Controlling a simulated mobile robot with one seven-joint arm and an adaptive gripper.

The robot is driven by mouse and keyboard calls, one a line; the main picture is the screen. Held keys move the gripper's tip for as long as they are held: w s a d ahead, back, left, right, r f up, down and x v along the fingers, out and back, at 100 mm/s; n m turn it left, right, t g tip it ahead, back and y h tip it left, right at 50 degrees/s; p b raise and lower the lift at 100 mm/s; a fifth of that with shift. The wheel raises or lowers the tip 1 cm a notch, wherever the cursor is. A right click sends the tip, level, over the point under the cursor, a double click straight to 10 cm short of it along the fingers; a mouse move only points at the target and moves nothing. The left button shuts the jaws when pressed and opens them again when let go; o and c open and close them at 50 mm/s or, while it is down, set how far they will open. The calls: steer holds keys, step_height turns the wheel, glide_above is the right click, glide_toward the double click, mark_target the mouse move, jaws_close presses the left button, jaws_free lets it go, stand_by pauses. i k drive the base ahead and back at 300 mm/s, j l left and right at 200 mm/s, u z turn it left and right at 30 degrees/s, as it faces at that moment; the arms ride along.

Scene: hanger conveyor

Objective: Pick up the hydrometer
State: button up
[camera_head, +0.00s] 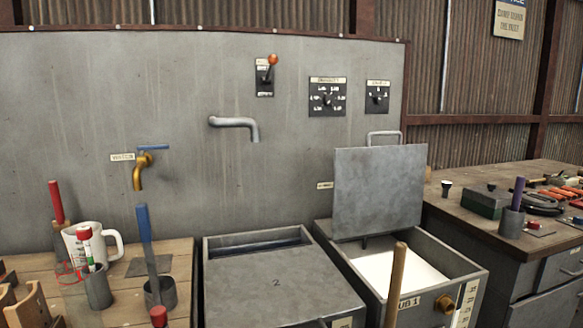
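A thin tube with a red top and a green and white band (88,248) stands upright in a small grey cup (98,290) on the wooden bench at the left. It looks like the hydrometer, but it is too small to be sure. Its lower part is hidden inside the cup. A white mug (108,240) stands close behind it. My gripper is not in view.
A blue-handled tool (145,238) stands in another grey cup (168,292) to the right; a red-handled one (56,202) is behind left. A lidded tub (280,285) and an open tub (480,285) with white contents stand beside the bench. A wooden handle (396,280) rises in front.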

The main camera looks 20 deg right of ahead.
mark_target(85, 232)
steer(key=z, duration=0.95)
steer(key=u, duration=1.5)
steer(key=i+j, duration=0.15)
steer(key=j, duration=0.2)
steer(key=i+j, duration=0.2)
steer(key=j, duration=0.15)
steer(key=i, duration=0.1)
